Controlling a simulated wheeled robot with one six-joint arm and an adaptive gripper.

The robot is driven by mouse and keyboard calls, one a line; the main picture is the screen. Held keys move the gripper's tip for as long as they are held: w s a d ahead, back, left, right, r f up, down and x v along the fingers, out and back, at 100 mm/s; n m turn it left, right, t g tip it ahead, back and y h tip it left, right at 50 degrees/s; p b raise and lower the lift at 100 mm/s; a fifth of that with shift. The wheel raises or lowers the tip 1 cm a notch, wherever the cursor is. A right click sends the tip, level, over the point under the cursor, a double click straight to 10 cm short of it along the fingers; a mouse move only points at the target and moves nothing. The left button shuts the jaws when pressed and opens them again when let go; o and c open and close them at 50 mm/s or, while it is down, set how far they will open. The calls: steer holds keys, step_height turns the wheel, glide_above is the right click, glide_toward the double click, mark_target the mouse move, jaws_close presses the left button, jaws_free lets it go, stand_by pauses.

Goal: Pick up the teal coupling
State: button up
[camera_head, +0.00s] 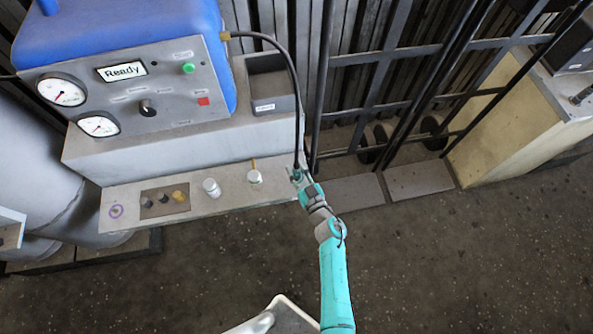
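My gripper (297,174) is at the right end of the narrow grey shelf, at the end of my teal arm. A black hose (295,100) runs from a brass fitting on the blue machine and hangs down to my gripper. Its lower end meets the gripper's fingers. A small teal patch shows there, but I cannot tell the coupling from the gripper's own teal parts. The fingers are too small and overlapped to show whether they are open or shut on the hose end.
The blue machine (135,25) has a panel with two gauges and a "Ready" display. On the shelf (232,195) stand a dark block (165,200) with several small fittings, a white jar (211,187) and a white pot (254,176). Black railings (385,55) stand to the right.

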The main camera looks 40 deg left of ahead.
mark_target(296, 162)
jaws_close()
steer(key=shift+r, duration=0.15)
steer(key=shift+r, duration=4.9)
steer(key=shift+r, duration=0.1)
